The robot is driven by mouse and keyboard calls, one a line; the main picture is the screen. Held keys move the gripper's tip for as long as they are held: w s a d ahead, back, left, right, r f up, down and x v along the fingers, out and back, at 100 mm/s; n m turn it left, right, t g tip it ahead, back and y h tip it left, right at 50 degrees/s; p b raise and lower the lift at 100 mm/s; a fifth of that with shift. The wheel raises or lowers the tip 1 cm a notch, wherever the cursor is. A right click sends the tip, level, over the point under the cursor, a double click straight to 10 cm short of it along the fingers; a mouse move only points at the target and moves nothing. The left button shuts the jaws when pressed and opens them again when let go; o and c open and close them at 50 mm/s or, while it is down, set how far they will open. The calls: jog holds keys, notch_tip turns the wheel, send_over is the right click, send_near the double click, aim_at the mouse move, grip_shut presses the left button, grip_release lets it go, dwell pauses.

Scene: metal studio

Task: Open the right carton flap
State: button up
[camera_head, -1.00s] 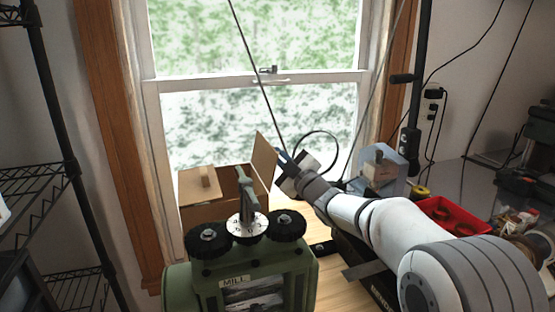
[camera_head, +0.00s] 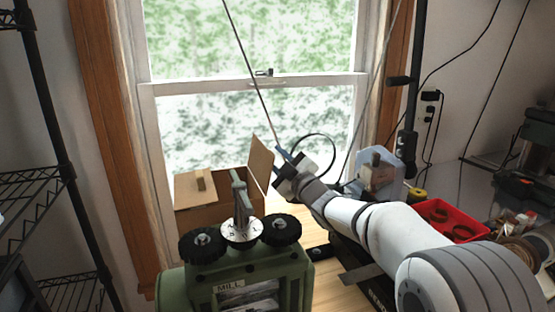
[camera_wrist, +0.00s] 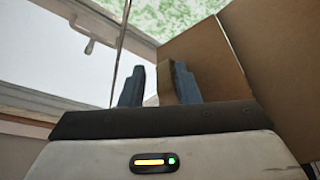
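The brown carton (camera_head: 205,215) stands by the window in the head view. Its left flap (camera_head: 185,186) lies across the top and carries a small block-like handle (camera_head: 201,184). The right flap (camera_head: 259,166) stands raised, leaning a little outward, and its broad face fills the right of the wrist view (camera_wrist: 205,58). My gripper (camera_head: 282,154) is just right of the raised flap. In the wrist view its two dark fingers (camera_wrist: 157,86) are apart. A tan block (camera_wrist: 167,84) shows between them, close to the right finger, with a gap to the left finger. Contact is unclear.
A green machine (camera_head: 245,285) with black knobs stands in front of the carton. A red tray (camera_head: 460,222) and a pale bluish box (camera_head: 380,175) are to the right. A thin dark rod (camera_head: 250,70) slants across the window (camera_head: 250,125). Wire shelves (camera_head: 35,185) stand at left.

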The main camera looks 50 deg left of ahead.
jog(key=s+d+b, duration=0.1)
jog(key=d+b, duration=0.1)
jog(key=d, duration=1.3)
jog(key=shift+f, duration=0.3)
